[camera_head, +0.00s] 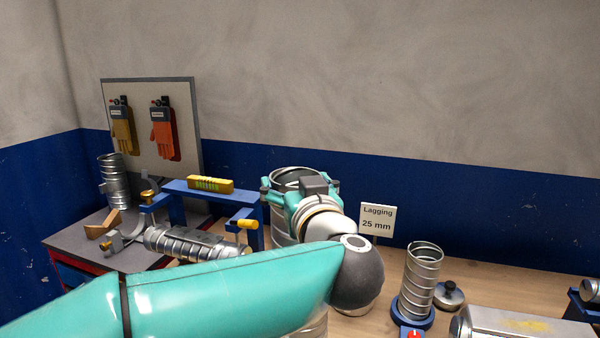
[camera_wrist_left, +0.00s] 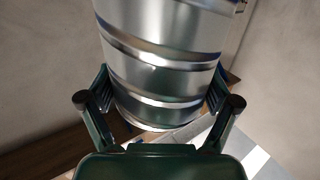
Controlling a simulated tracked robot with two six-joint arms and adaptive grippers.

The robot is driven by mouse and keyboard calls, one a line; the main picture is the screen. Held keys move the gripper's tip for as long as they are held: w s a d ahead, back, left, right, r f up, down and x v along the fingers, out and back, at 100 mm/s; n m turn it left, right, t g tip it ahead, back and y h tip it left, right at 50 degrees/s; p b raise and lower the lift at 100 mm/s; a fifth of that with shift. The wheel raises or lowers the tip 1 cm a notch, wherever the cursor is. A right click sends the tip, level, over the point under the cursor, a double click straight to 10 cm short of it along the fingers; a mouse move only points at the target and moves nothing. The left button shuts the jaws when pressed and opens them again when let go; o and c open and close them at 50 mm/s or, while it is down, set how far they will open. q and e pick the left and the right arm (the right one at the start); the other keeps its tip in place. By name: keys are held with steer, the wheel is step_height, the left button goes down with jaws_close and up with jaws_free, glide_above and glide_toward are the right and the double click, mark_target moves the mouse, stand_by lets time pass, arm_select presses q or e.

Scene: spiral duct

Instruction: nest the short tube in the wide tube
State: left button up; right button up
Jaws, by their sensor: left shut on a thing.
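My left gripper (camera_head: 300,188) is shut on a spiral metal tube (camera_head: 283,228), which stands upright between its fingers near the blue wall band. In the left wrist view this ribbed tube (camera_wrist_left: 165,65) fills the space between both fingers, and its lower end shows. I cannot tell whether it is the short or the wide tube. Part of another metal piece (camera_head: 318,326) shows below my arm, mostly hidden. A narrower spiral tube (camera_head: 421,280) stands upright in a blue base at right, apart from my gripper. My right gripper is not in view.
A spiral tube (camera_head: 190,244) lies near a blue frame (camera_head: 215,193) at left. Another tube (camera_head: 115,183) stands on the dark bench behind. A sign reading Lagging 25 mm (camera_head: 377,219), a dark knobbed piece (camera_head: 448,295) and a metal cylinder (camera_head: 515,324) are at right.

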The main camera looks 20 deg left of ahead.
arm_select(q)
steer(key=shift+w, duration=0.2)
steer(key=shift+f, duration=0.1)
steer(key=shift+s+a+f+b, duration=0.1)
steer(key=shift+s+f+b, duration=0.1)
steer(key=shift+f+b, duration=0.3)
step_height(320, 180, down, 18)
steer(key=b, duration=1.2)
stand_by(0.4)
stand_by(0.3)
